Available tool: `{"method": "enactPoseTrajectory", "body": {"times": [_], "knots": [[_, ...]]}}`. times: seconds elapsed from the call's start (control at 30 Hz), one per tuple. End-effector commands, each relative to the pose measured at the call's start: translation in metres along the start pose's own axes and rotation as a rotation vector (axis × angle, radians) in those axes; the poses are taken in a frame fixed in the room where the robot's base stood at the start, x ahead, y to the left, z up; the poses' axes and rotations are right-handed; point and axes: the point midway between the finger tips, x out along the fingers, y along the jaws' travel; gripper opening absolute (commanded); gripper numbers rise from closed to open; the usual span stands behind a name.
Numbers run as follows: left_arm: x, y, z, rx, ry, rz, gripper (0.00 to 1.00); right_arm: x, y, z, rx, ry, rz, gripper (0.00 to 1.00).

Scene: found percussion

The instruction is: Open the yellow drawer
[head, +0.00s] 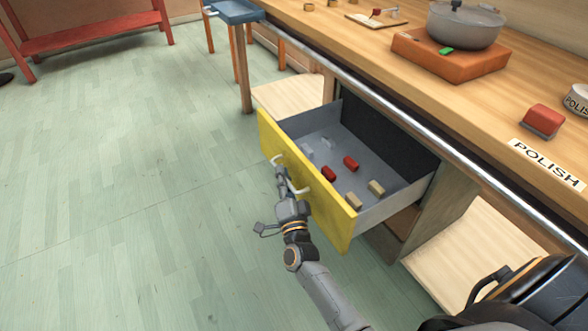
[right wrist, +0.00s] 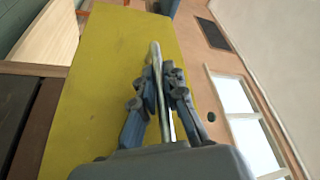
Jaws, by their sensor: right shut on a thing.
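The yellow drawer (head: 303,178) stands pulled out from under the wooden workbench, with its grey inside showing. Red and beige blocks and some pale grey pieces lie on its floor. A pale curved handle (head: 298,188) is on its yellow front. My right gripper (head: 282,178) is at the drawer front and shut on the handle. In the right wrist view the fingers (right wrist: 160,85) close around the handle bar (right wrist: 155,60), with the yellow front (right wrist: 115,70) behind. My left gripper is not in view.
The workbench (head: 400,95) has a metal rail along its edge. On it are a pot (head: 465,25) on an orange block, a red block (head: 543,119) and a POLISH label (head: 548,164). Open green floor (head: 120,190) lies left of the drawer. A red rack (head: 90,35) stands far left.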

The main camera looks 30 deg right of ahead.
Motion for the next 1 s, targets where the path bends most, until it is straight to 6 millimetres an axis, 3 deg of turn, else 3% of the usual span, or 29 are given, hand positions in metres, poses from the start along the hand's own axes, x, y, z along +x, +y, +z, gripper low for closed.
{"method": "enactPoseTrajectory", "body": {"times": [0.47, 0.5, 0.6, 1.0], "knots": [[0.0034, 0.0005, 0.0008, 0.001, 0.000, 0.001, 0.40, -0.0024, -0.0024, 0.0047, -0.001, 0.001, 0.002, 0.00], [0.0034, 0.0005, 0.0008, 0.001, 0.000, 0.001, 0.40, -0.0024, -0.0024, 0.0046, -0.001, 0.001, 0.002, 0.13], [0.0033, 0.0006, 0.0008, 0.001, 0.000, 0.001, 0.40, -0.0023, -0.0024, 0.0046, 0.000, 0.001, 0.001, 0.33], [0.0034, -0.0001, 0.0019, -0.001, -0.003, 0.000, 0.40, -0.0086, -0.0019, 0.0050, -0.001, -0.001, 0.002, 0.34]]}}
